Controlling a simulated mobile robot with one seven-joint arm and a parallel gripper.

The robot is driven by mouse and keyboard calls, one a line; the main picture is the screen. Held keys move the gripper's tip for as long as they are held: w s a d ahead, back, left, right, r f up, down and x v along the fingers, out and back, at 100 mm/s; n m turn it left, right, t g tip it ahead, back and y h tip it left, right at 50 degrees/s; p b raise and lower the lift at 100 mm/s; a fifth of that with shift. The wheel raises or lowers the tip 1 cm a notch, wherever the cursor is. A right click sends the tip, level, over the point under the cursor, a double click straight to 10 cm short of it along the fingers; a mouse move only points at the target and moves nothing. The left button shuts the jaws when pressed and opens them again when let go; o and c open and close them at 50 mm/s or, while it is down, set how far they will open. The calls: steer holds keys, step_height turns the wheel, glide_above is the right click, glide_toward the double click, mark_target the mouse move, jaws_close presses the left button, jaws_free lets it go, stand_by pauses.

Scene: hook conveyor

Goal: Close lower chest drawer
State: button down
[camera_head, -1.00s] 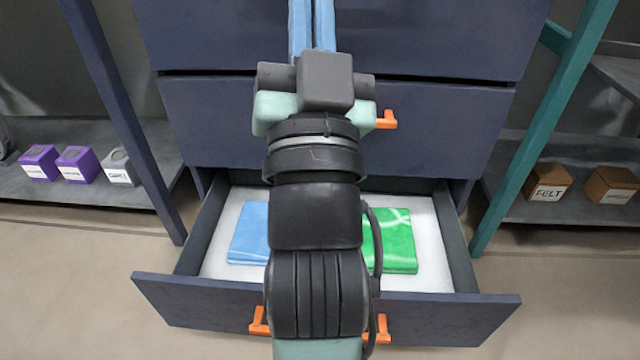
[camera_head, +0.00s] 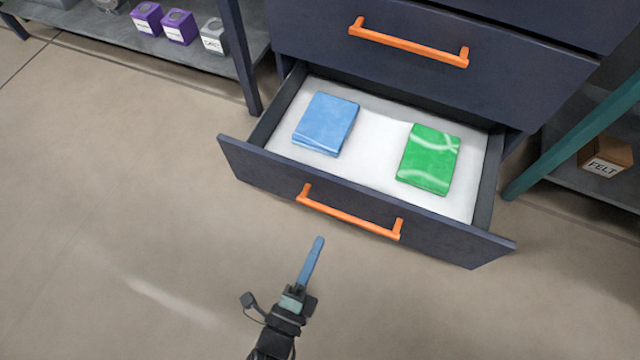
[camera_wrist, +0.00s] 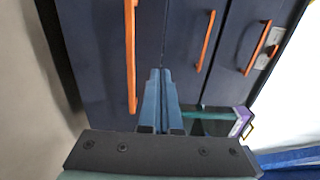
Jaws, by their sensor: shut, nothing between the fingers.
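The lower chest drawer (camera_head: 256,170) is pulled out, its dark blue front facing me with an orange handle (camera_head: 348,214). A blue packet (camera_head: 326,124) and a green packet (camera_head: 428,158) lie flat inside on the white bottom. My gripper (camera_head: 318,241) is shut and empty in front of the drawer, below its handle in the head view, with a small visible gap to the front. In the wrist view the blue fingers (camera_wrist: 159,75) lie together, pointing toward dark blue drawer fronts with orange handles (camera_wrist: 131,55).
The closed drawer above (camera_head: 480,85) has its own orange handle (camera_head: 407,42). A shelf with purple boxes (camera_head: 179,27) stands at the upper left. A box marked FELT (camera_head: 606,157) sits on the right shelf beside a teal post (camera_head: 575,140). The floor in front is clear.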

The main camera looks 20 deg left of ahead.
steer(key=b, duration=0.4)
glide_toward(344, 187)
steer(key=w, duration=0.5)
steer(key=shift+w+f, duration=0.1)
steer(key=shift+w, duration=0.85)
